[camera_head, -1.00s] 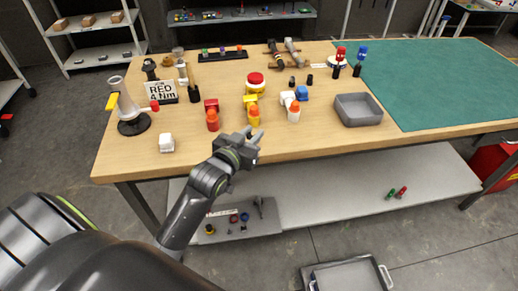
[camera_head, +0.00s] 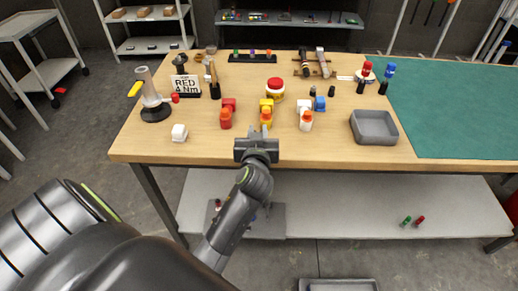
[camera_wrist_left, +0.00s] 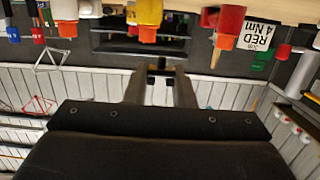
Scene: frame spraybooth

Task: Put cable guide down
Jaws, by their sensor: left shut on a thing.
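My left gripper (camera_head: 257,143) is at the front edge of the wooden table (camera_head: 200,147), in front of the yellow bottle with an orange cap. In the left wrist view its two fingers (camera_wrist_left: 159,80) are close together on a small dark piece (camera_wrist_left: 158,66), which I take to be the cable guide. Most of that piece is hidden, and its shape is unclear. In the head view the gripper body hides it. My right gripper is not in view.
Red (camera_head: 226,118), yellow (camera_head: 266,117) and white (camera_head: 306,120) bottles stand just beyond the gripper. A grey tray (camera_head: 374,127) is to the right, beside a green mat (camera_head: 450,110). Bare wood shows around the white block.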

